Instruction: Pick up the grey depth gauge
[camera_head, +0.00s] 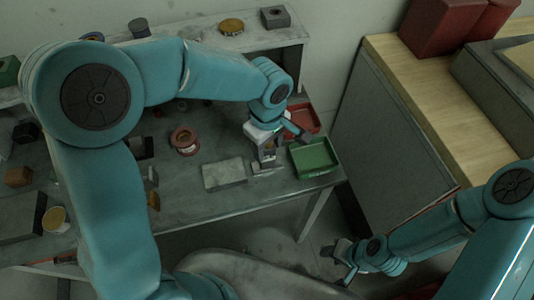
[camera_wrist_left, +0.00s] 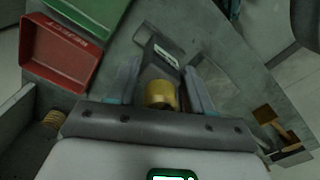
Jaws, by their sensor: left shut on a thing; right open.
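The grey depth gauge (camera_wrist_left: 166,56) shows in the left wrist view as a grey piece with a crossbar and a small light display. A brass-coloured round part (camera_wrist_left: 160,95) sits at its near end, between the fingers. In the head view the gauge (camera_head: 268,169) is low at the fingertips, close to the bench top; I cannot tell whether it touches the bench. My left gripper (camera_head: 268,154) is shut on it, and its fingers also flank it in the left wrist view (camera_wrist_left: 163,92). My right gripper (camera_head: 343,262) is open and empty, low beyond the bench's front edge.
A green tray (camera_head: 316,158) is just right of the left gripper, with a red tray (camera_head: 304,120) behind it. A flat grey plate (camera_head: 224,173) lies to the left, and a reddish ring (camera_head: 184,140) beyond it. A wooden-topped cabinet (camera_head: 413,90) stands at the right.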

